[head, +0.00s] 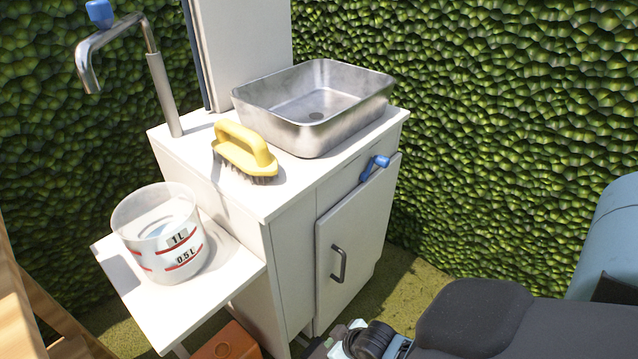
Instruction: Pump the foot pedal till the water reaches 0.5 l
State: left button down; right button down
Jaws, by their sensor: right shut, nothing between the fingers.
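A clear measuring cup (160,232) with red lines marked 1L and 0.5L stands upright on the low white side shelf (215,285). A pale bluish patch shows inside it; I cannot tell the exact water level. The bent metal faucet (164,95) rises behind the cup, its spout up and to the left. An orange foot pedal (226,344) shows below the shelf, partly cut off by the lower edge. My right gripper (322,348) is at the bottom edge, right of the pedal and apart from it, shut and empty, mostly cut off. My left gripper is out of view.
A white cabinet (290,250) carries a steel basin (310,105) and a yellow brush (243,148). Its door has a dark handle (338,264), with a blue tap (375,167) above. Wooden bars (25,310) stand at the lower left. A green hedge (500,120) closes the back.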

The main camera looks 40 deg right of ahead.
aim_at(313, 350)
jog(key=shift+f, duration=0.1)
